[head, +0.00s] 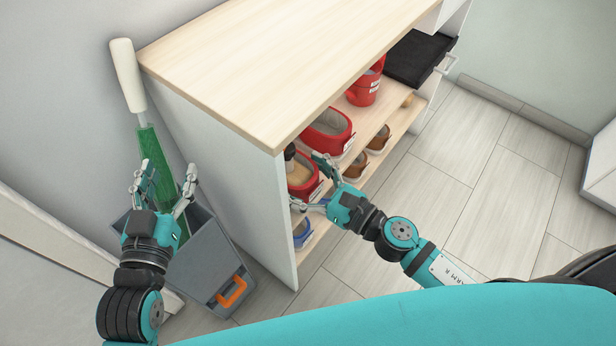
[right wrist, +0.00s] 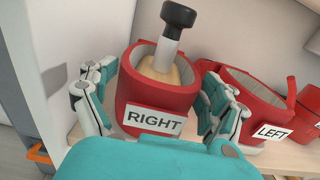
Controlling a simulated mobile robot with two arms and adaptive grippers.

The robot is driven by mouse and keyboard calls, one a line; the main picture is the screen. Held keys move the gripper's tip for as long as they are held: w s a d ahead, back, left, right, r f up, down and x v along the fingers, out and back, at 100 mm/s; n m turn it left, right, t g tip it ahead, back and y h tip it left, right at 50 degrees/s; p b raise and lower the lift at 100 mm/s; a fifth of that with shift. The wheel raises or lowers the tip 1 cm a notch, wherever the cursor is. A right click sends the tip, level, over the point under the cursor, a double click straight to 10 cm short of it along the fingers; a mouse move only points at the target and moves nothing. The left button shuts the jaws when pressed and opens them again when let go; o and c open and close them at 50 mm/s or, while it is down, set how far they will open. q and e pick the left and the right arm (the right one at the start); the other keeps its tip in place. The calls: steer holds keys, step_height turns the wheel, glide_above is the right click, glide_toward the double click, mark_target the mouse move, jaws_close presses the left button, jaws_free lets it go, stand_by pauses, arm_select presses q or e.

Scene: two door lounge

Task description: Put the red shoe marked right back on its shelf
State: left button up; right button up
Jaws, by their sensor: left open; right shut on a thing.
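The red shoe marked RIGHT (right wrist: 158,95) fills the middle of the right wrist view, with its label facing the camera and a black-topped shoe tree (right wrist: 170,40) in its opening. In the head view this red shoe (head: 301,186) is at the near end of the upper shelf (head: 352,158). My right gripper (head: 308,180) is shut on it, one finger on each side of the heel. The red shoe marked LEFT (right wrist: 250,95) is beside it, and also shows in the head view (head: 327,133). My left gripper (head: 166,180) is open, above a grey bin.
A red watering can (head: 366,88) and a black tray (head: 418,60) are farther along the cabinet (head: 250,60). Brown shoes (head: 378,140) and a blue shoe (head: 302,233) are on the lower shelf. The grey bin (head: 205,262) holds a green umbrella (head: 155,165).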

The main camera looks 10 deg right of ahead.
steer(key=shift+r, duration=0.1)
steer(key=o, duration=1.3)
steer(key=v, duration=1.2)
